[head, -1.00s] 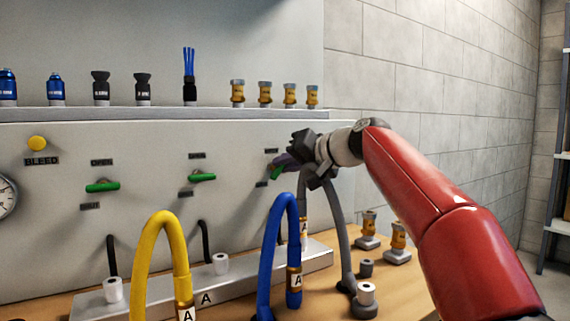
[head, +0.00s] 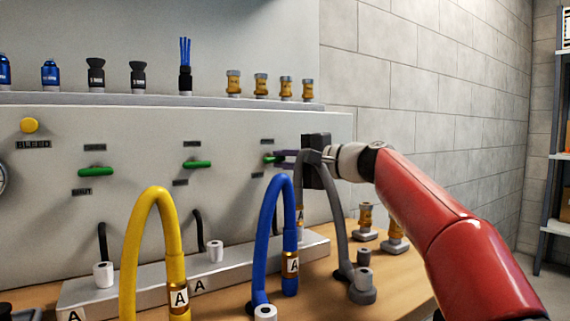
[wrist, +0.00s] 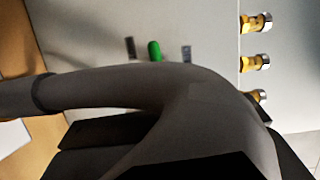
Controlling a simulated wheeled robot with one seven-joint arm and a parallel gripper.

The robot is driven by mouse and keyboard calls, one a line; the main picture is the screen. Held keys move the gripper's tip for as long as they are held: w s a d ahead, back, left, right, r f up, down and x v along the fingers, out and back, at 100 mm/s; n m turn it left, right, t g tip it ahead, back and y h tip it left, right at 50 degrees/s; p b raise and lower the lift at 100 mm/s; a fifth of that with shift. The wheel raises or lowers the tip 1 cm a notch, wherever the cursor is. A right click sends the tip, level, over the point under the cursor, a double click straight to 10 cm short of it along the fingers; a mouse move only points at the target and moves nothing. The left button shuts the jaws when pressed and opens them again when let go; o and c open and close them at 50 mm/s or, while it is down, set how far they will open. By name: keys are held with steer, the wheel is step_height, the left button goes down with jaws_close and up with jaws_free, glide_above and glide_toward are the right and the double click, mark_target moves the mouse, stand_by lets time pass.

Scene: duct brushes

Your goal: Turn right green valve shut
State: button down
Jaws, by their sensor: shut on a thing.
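The right green valve (head: 268,159) is on the grey panel, its handle roughly level between an upper and a lower label. In the wrist view, the green handle's end (wrist: 154,51) shows between two dark labels; the rest is hidden behind a grey hose. The dark gripper parts are partly covered there too.
The grey hose (head: 331,192) arches directly in front of my gripper; contact is unclear. A blue hose (head: 265,225) and a yellow hose (head: 133,235) stand to the left. Brass fittings (head: 260,85) line the ledge above. Two more green valves are on the panel, including the middle valve (head: 197,164).

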steer(key=shift+f+m, duration=0.1)
steer(key=shift+m, duration=0.3)
steer(key=c, duration=1.5)
jaws_free()
steer(key=shift+o, duration=0.2)
steer(key=shift+d, duration=0.15)
steer(key=b+v, duration=0.2)
steer(key=v, duration=0.5)
steer(key=shift+s+d, duration=0.2)
steer(key=shift+s, duration=0.05)
steer(key=shift+d+f, duration=0.1)
